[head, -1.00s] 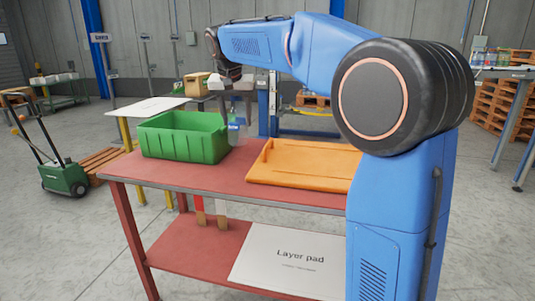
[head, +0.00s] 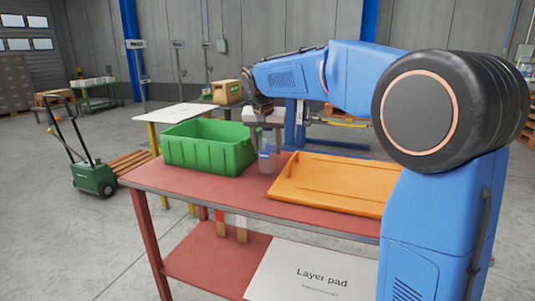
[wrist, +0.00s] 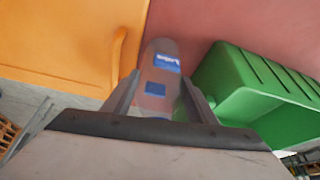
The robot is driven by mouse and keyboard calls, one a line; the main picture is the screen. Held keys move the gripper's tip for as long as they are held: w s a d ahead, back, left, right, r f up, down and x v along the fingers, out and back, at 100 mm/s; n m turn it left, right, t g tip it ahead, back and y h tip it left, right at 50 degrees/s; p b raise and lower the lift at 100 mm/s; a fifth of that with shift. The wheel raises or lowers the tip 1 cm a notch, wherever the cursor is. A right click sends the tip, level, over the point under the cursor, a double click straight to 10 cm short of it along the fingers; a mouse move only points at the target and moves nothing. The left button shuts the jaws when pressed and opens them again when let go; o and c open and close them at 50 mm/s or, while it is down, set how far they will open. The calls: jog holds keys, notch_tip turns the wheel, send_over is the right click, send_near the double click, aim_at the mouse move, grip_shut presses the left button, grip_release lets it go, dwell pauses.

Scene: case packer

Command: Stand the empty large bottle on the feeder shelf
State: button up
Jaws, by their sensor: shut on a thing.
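The large bottle (head: 267,163) is clear with a blue label and looks empty. It is upright over the red table between the green crate and the orange tray. It also shows in the wrist view (wrist: 160,62), between the two fingers. My gripper (head: 264,130) is shut on the bottle near its top; in the wrist view, the fingers (wrist: 158,100) sit on either side of it. I cannot tell whether the bottle's base touches the table. I cannot make out which surface is the feeder shelf.
A green crate (head: 209,156) stands left of the bottle and an orange tray (head: 335,178) lies to its right, both close. A white-topped table (head: 175,112) and a cardboard box (head: 227,92) are behind. A layer pad (head: 312,272) lies on the lower shelf.

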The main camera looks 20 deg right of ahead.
jog(key=shift+f, duration=1.25)
jog(key=o, duration=1.1)
jog(key=shift+f, duration=0.1)
jog(key=shift+c, duration=0.2)
jog(key=v, duration=1.2)
jog(key=shift+a, duration=0.1)
